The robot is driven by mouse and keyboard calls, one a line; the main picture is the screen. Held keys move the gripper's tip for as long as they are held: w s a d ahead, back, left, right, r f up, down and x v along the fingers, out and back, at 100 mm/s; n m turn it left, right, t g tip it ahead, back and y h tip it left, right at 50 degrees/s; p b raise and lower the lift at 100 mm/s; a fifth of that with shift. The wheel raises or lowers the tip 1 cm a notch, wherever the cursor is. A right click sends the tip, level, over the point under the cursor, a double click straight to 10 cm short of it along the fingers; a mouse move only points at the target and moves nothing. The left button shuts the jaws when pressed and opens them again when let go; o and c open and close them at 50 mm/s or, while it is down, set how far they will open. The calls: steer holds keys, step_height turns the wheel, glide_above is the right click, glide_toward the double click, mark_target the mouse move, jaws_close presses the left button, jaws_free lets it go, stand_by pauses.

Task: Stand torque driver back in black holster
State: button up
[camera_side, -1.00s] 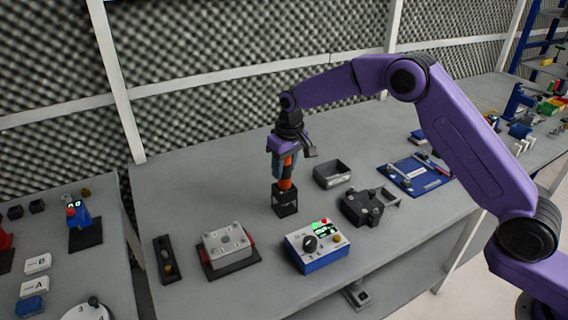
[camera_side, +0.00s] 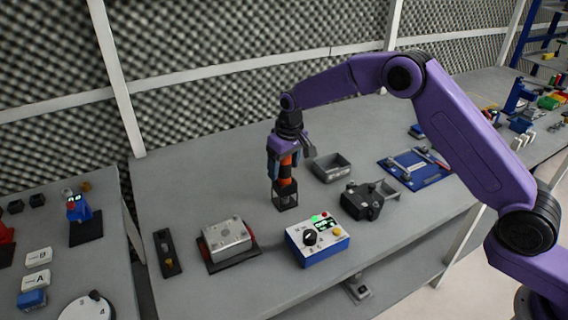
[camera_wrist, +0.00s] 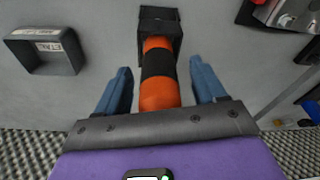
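The torque driver (camera_side: 286,162), orange with a black band, stands upright with its lower end in the black holster (camera_side: 286,203). In the wrist view the driver (camera_wrist: 159,93) runs into the mouth of the holster (camera_wrist: 158,20), and its tip is hidden inside. My gripper (camera_side: 282,178) is above the holster, pointing down around the driver. In the wrist view the two blue fingers of my gripper (camera_wrist: 161,68) are spread, one on each side of the driver, with a visible gap on both sides.
A grey tray (camera_side: 331,168) stands behind and right of the holster. A dark clamp-like block (camera_side: 361,200) is to the right. A control box (camera_side: 318,242) is in front, and a metal block on a dark base (camera_side: 227,240) is front left. The table left of the holster is clear.

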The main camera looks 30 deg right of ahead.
step_height(320, 180, up, 17)
steer(key=s, duration=0.2)
steer(key=shift+s+d, duration=0.3)
stand_by(0.4)
steer(key=s+d+n+g, duration=0.1)
steer(key=s+n, duration=0.4)
steer(key=s, duration=1.6)
steer(key=s+d+f+n, duration=0.2)
steer(key=s+d, duration=0.4)
steer(key=s, duration=0.5)
steer(key=s+d+f+n, duration=0.2)
steer(key=s+d+f, duration=0.2)
steer(key=s+d, duration=0.3)
steer(key=s, duration=0.3)
steer(key=shift+s+n+g, duration=0.3)
steer(key=shift+s, duration=0.1)
